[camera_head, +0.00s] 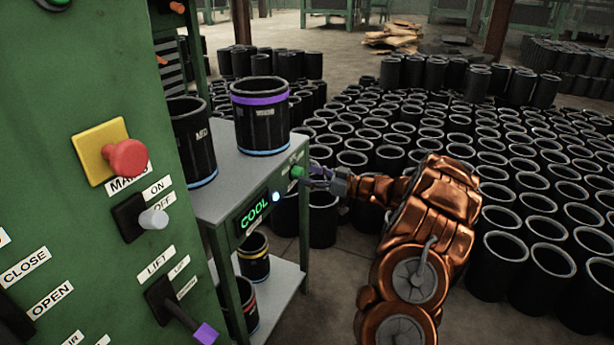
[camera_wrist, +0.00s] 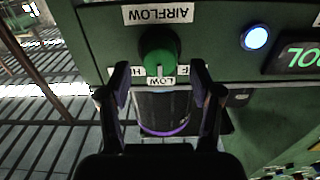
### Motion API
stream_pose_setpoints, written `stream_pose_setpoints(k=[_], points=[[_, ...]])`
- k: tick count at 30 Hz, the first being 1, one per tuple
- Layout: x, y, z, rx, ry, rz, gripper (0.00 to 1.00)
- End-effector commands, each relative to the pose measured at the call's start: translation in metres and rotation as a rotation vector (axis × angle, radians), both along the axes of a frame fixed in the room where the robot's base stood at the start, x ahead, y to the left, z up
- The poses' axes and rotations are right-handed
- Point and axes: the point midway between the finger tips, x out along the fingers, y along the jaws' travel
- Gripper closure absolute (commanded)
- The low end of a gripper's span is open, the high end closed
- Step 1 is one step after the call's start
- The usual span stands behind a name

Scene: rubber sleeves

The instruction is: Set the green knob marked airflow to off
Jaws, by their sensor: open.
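The green airflow knob (camera_head: 297,172) is on the front of the grey-topped bench, right of the COOL display. In the wrist view, upside down, the knob (camera_wrist: 158,45) sits between the AIRFLOW label (camera_wrist: 158,14) and the LOW label (camera_wrist: 161,82). A pale mark on it points toward LOW. Labels either side are partly hidden by the fingers; only an H and an F-like letter show. My gripper (camera_head: 325,180) is at the knob from the right. In the wrist view my gripper (camera_wrist: 160,82) is open, its fingertips on either side of the knob's lower edge; contact cannot be told.
A lit COOL display (camera_head: 254,213) and a round bluish-white light (camera_head: 276,197) are beside the knob. A purple-banded black sleeve (camera_head: 261,125) stands on the bench. A green cabinet (camera_head: 60,130) with switches fills the left. Many black sleeves crowd the floor at right.

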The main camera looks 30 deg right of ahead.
Motion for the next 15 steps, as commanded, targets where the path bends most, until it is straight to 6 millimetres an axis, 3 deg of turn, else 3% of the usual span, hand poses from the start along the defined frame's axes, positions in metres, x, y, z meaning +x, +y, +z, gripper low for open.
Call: stream_pose_setpoints(k=[15], points=[[0.0122, 0.0069, 0.0003, 0.001, 0.000, -0.001, 0.36]])
